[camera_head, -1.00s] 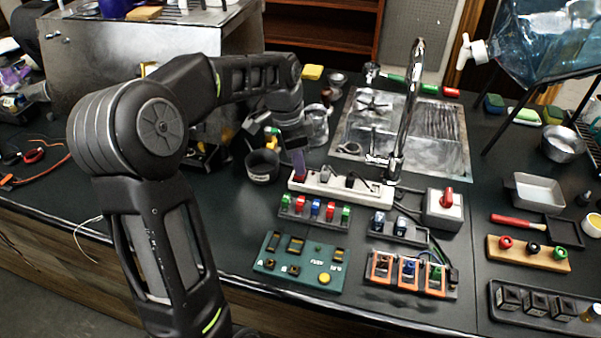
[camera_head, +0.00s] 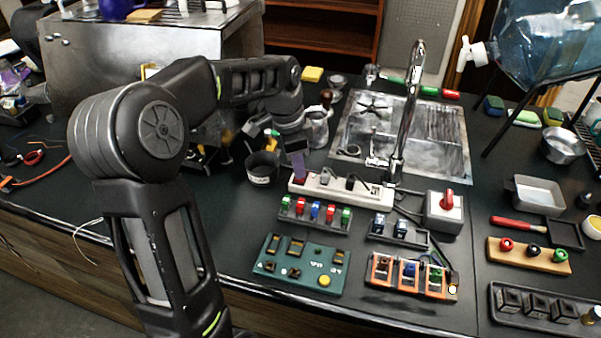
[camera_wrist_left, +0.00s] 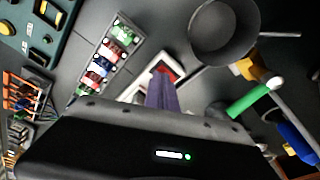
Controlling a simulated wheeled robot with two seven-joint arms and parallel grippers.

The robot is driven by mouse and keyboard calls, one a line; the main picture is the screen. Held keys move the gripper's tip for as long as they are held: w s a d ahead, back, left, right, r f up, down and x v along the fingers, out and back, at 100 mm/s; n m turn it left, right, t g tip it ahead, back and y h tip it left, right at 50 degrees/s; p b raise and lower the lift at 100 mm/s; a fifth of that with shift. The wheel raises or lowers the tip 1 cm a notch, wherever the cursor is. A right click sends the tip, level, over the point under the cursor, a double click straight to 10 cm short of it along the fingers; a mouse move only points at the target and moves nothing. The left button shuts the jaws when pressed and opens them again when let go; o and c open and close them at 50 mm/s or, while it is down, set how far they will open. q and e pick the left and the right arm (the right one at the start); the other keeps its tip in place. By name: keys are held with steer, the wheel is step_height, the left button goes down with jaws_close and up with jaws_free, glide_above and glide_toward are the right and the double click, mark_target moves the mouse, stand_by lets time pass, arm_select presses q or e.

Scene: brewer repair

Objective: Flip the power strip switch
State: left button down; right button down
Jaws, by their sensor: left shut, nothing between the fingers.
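The white power strip (camera_head: 340,189) lies on the dark counter in front of the sink, with plugs in its sockets. Its red switch is at the strip's left end. In the left wrist view the red switch (camera_wrist_left: 168,70) shows in a white frame just beyond the fingertips. My left gripper (camera_head: 299,172) is shut and empty, pointing down at the left end of the strip. Its purple-grey fingers (camera_wrist_left: 161,92) partly cover the switch and strip end in the wrist view. I cannot tell whether they touch the switch. My right gripper is not in view.
A rack of coloured switches (camera_head: 315,212) lies just in front of the strip. A dark cup (camera_head: 262,168) stands close left of the gripper. The tap (camera_head: 405,120) and sink (camera_head: 445,130) are behind. A grey box with a red knob (camera_head: 444,212) stands to the right.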

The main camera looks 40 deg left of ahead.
arm_select(q)
step_height(320, 180, up, 6)
steer(key=p, duration=0.4)
steer(key=shift+r, duration=0.15)
stand_by(0.5)
